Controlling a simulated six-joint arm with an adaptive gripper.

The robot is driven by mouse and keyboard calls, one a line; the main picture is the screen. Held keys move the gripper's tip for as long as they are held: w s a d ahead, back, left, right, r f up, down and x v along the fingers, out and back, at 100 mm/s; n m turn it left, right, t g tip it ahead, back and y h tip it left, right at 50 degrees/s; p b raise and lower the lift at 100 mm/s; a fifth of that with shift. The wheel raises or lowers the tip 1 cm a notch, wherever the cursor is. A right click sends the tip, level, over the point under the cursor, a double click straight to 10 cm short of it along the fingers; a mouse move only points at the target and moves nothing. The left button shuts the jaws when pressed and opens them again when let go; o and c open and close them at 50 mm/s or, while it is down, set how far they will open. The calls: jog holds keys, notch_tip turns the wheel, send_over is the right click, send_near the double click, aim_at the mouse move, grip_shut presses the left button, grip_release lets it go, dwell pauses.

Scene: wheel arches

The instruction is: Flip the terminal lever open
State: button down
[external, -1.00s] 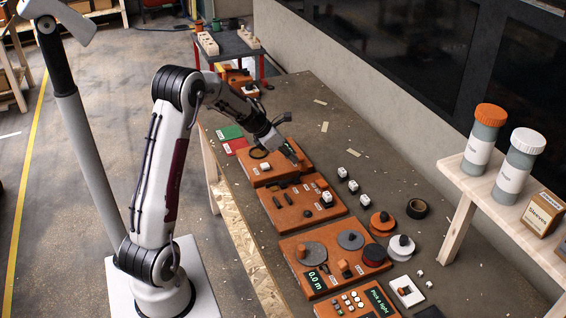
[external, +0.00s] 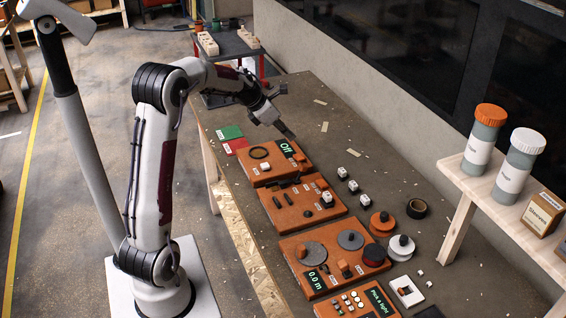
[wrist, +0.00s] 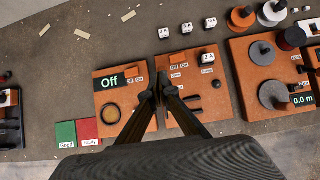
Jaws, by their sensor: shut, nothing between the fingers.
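My gripper (external: 288,132) is shut and empty, raised above the orange panel with the "Off" display (external: 286,147). In the wrist view, its fingertips (wrist: 157,78) lie between this panel (wrist: 128,97) and the middle orange panel (wrist: 215,100). An orange lever (wrist: 135,78) sits beside the "Off" display, next to small off and on labels. I cannot tell which lever is the terminal one. The fingers hide part of both panels.
White blocks (external: 342,172) lie right of the panels. A larger orange panel (external: 325,279) with grey discs stands nearer the camera. Green (external: 229,132) and red (external: 235,146) mats lie at the left. The table behind the "Off" panel is mostly clear.

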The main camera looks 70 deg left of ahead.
jog(key=shift+w+r, duration=0.1)
jog(key=shift+r, duration=0.5)
dwell(0.3)
jog(key=s+d+f+m+g, duration=0.25)
jog(key=s+m, duration=0.25)
jog(key=m, duration=0.4)
jog(key=s+d+r+m, duration=0.3)
jog(key=s+d+m, duration=0.8)
jog(key=d+m, duration=0.2)
jog(key=s+d+r+m, duration=0.3)
jog(key=s+d+m, duration=0.8)
jog(key=d+m, duration=0.3)
jog(key=shift+s+d+t, duration=0.25)
jog(key=shift+d+t, duration=0.2)
jog(key=shift+d, duration=1.2)
